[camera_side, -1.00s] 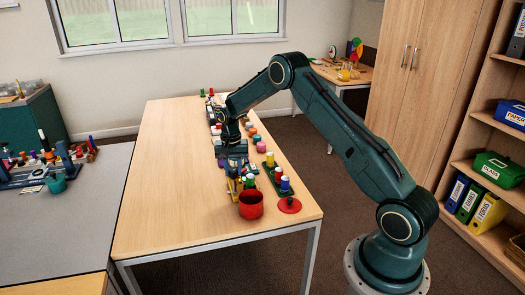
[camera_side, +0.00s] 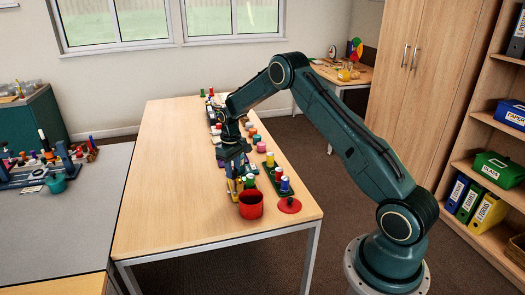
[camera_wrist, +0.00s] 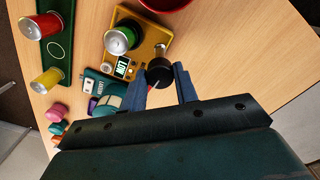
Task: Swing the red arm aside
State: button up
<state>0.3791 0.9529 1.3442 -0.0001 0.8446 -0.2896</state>
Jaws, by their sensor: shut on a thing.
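My gripper (camera_wrist: 165,74) has its two blue fingers around a black round knob (camera_wrist: 158,70) in the wrist view. A thin bit of the red arm (camera_wrist: 152,85) shows just below the knob, between the fingers; most of it is hidden. In the side view my gripper (camera_side: 235,172) is low over the yellow stand (camera_side: 233,187), and the red arm cannot be made out there.
A red bin (camera_side: 251,206) stands near the yellow stand at the table's front. A green tray (camera_side: 271,177) with red, yellow and other cans is to the right. A red disc (camera_side: 289,206) lies near the right edge. The table's left side (camera_side: 165,190) is clear.

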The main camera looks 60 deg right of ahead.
jog(key=shift+n, duration=0.5)
jog(key=o, duration=1)
jog(key=shift+c, duration=0.2)
jog(key=shift+r, duration=0.15)
notch_tip(320, 180, up, 14)
jog(key=shift+f, duration=0.2)
